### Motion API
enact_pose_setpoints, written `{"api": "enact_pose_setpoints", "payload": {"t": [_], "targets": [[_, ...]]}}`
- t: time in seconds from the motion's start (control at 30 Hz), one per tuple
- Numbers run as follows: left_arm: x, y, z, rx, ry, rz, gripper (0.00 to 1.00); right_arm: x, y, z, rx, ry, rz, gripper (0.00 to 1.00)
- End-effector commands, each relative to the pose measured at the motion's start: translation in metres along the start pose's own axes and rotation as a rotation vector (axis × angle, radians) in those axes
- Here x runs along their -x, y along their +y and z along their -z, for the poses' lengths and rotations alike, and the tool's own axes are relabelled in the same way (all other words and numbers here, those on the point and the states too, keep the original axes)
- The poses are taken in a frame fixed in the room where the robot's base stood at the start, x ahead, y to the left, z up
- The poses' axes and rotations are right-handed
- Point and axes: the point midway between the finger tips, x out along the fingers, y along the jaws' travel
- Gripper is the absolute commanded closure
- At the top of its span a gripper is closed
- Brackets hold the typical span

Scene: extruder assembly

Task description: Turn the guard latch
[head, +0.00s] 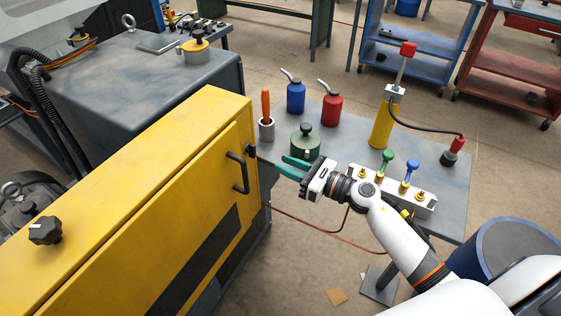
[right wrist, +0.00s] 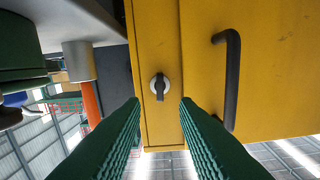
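The guard latch is a small dark knob on a pale round base (right wrist: 159,86) on the yellow guard door. In the head view it shows small and dark at the door's right edge (head: 250,150). My right gripper (head: 281,164) is just right of the latch and points at it. Its green fingers are spread open in the right wrist view (right wrist: 159,104), with the latch between and beyond the tips, apparently not touched. The latch's tab points down in that view. My left gripper is not in view.
A black door handle (right wrist: 232,80) stands close beside the latch; it also shows in the head view (head: 238,172). A grey table (head: 325,125) by the guard holds a dark green pot (head: 305,141), an orange-handled tool in a cup (head: 266,115) and oil cans.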

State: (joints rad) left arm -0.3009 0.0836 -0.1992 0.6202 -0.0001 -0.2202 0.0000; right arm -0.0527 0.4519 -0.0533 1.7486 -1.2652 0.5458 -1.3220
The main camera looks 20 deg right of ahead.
Motion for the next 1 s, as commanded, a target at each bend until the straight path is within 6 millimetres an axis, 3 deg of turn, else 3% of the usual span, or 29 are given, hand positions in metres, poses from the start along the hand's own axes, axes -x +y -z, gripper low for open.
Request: {"api": "enact_pose_setpoints", "payload": {"t": [0.7,1.0], "targets": [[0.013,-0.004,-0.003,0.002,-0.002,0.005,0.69,-0.080,-0.001,0.002,-0.008,0.004,-0.001,0.72],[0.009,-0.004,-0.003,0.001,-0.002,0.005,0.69,-0.079,0.000,0.000,-0.007,0.003,-0.002,0.72]]}}
